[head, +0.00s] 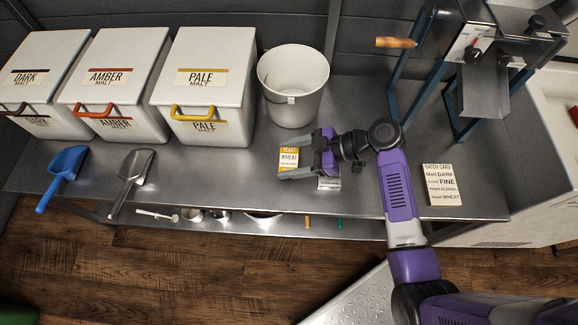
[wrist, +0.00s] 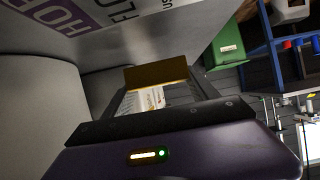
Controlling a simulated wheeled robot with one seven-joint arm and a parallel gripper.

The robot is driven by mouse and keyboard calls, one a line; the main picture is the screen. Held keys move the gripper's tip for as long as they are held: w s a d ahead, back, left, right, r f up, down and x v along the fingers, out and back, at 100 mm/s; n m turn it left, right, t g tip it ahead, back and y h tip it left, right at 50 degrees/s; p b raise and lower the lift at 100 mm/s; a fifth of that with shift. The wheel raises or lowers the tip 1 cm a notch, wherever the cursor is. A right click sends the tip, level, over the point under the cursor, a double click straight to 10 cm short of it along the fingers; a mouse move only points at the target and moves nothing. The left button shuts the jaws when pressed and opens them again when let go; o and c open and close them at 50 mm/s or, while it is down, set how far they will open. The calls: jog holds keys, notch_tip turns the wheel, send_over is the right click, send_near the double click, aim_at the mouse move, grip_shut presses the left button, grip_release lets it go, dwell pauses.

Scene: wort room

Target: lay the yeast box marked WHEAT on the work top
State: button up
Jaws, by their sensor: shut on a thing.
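The yeast box marked WHEAT (head: 289,159), white with a yellow top band, is at the left end of my gripper (head: 297,163). My gripper is shut on it. Its label faces the head camera. In the wrist view the box (wrist: 157,77) shows as a dark yellow edge and a pale printed face between the fingers (wrist: 152,98). The steel work top (head: 240,185) spreads under and around the box. I cannot tell whether the box touches it.
A white bucket (head: 293,85) stands behind my gripper. Malt bins (head: 205,80) and two scoops (head: 132,180) are to the left. A batch card (head: 441,185) lies right of my arm, near a blue-framed mill (head: 484,80). The work top left of the box is clear.

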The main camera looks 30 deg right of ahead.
aim_at(289, 167)
jog(key=shift+f+b, duration=0.45)
jog(key=shift+f, duration=1.85)
jog(key=o, duration=1.3)
jog(key=p+v, duration=0.1)
jog(key=v, duration=1.1)
jog(key=shift+d, duration=0.1)
